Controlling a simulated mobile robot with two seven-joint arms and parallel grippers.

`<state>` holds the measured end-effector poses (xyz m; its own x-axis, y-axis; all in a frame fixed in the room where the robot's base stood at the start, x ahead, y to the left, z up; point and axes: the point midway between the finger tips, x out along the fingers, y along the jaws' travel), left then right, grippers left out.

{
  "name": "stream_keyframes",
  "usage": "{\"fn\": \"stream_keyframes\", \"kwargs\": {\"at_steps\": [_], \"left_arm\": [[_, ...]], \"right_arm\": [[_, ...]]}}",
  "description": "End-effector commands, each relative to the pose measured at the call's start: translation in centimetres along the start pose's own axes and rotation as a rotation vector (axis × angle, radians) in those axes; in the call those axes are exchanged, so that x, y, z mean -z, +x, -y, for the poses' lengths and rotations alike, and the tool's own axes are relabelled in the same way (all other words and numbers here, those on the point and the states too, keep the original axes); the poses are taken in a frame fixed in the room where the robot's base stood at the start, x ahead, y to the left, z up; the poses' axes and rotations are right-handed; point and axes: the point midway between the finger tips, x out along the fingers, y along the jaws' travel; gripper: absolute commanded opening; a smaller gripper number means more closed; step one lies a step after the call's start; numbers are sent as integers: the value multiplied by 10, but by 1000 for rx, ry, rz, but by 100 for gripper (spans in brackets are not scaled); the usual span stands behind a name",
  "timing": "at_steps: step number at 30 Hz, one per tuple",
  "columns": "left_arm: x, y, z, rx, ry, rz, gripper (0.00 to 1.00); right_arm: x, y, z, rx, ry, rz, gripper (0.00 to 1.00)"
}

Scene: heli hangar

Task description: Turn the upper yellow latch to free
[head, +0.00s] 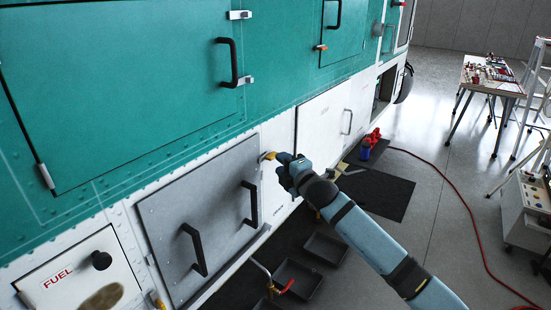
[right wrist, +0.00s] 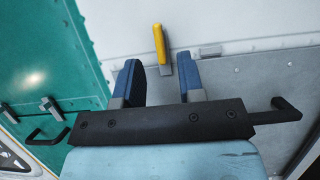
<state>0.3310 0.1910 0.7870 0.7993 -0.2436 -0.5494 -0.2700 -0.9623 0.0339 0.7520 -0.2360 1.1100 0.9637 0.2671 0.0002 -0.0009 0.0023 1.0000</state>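The upper yellow latch (head: 267,155) sits at the upper right corner of the grey panel (head: 190,215). In the right wrist view the yellow latch (right wrist: 159,46) stands nearly upright, its lower end by a small metal base at the panel's edge. My right gripper (head: 283,164) is close beside the latch in the head view. In the right wrist view my right gripper (right wrist: 161,80) is open, its two blue fingers pointing toward the latch. The latch appears between and beyond the fingertips, with nothing held. My left gripper is not in view.
The grey panel has two black handles (head: 251,203). A green door (head: 120,85) with a black handle is above, and a white FUEL panel (head: 85,270) is at lower left. Black trays (head: 298,278) lie on the floor. A table (head: 492,78) stands far right.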

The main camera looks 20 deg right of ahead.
Motion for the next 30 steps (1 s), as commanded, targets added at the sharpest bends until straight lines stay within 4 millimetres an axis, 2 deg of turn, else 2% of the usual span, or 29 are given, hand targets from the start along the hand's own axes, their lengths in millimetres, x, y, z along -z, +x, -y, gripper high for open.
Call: {"fn": "stream_keyframes", "kwargs": {"at_steps": [3, 7, 18, 19, 23, 24, 30], "left_arm": [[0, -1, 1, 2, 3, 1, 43], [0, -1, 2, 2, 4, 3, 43], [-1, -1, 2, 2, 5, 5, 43], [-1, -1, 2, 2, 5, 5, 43], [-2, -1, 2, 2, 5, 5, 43], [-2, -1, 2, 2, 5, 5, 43], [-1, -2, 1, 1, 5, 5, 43]], "right_arm": [[0, 20, -1, 1, 1, 0, 36], [0, 32, 0, 0, 2, -1, 36], [0, 38, 0, 0, 0, -1, 36], [0, 38, 0, 0, 0, -1, 33], [0, 38, 0, 0, 0, -1, 4], [0, 38, 0, 0, 0, -1, 0], [0, 38, 0, 2, 4, -1, 0]]}}
